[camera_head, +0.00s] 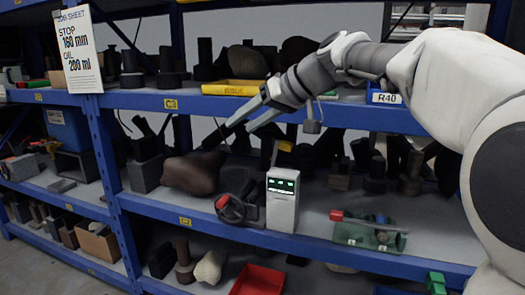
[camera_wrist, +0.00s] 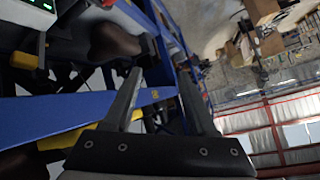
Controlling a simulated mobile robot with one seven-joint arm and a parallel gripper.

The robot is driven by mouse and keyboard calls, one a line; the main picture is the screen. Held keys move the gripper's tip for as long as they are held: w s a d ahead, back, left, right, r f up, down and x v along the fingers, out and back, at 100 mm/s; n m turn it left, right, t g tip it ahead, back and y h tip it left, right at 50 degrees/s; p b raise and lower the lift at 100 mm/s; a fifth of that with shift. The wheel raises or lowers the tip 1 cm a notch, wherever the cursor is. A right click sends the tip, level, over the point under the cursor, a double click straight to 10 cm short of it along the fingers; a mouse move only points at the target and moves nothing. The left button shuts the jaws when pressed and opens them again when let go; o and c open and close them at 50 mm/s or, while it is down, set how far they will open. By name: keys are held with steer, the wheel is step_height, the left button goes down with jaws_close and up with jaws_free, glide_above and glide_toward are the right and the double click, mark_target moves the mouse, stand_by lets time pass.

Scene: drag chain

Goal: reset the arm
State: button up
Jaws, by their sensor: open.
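My gripper (camera_head: 238,128) is in front of the shelving in the head view, its two fingers pointing down and to the left. The fingers are spread apart with nothing between them. In the wrist view my gripper (camera_wrist: 160,78) also shows its two dark fingers apart, with the blue shelf edge behind them. My white and grey arm reaches in from the right side of the head view. A brown rounded object (camera_head: 193,173) on the middle shelf appears below and left of the fingertips; whether they are near it in depth I cannot tell.
Blue shelving (camera_head: 270,240) spans the head view. A white box with a green display (camera_head: 282,202), a green fixture (camera_head: 368,236) with a red handle and several dark parts stand on its middle shelf. A red bin (camera_head: 258,281) is below. A job sheet (camera_head: 78,50) hangs upper left.

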steer(key=s+d+f+m+h, duration=0.25)
steer(key=s+d+f, duration=0.4)
steer(key=s, duration=0.35)
steer(key=s+d+f+m+h, duration=0.2)
steer(key=s+d+f+h, duration=0.25)
steer(key=s+f, duration=0.35)
steer(key=s+d+f+m+h, duration=0.2)
steer(key=s+d+f, duration=0.4)
steer(key=s, duration=0.5)
step_height(320, 180, up, 26)
steer(key=p, duration=2.6)
steer(key=shift+r+p, duration=0.15)
steer(key=shift+p, duration=0.15)
steer(key=shift+w, duration=0.1)
steer(key=shift+c, duration=0.6)
steer(key=shift+a, duration=0.1)
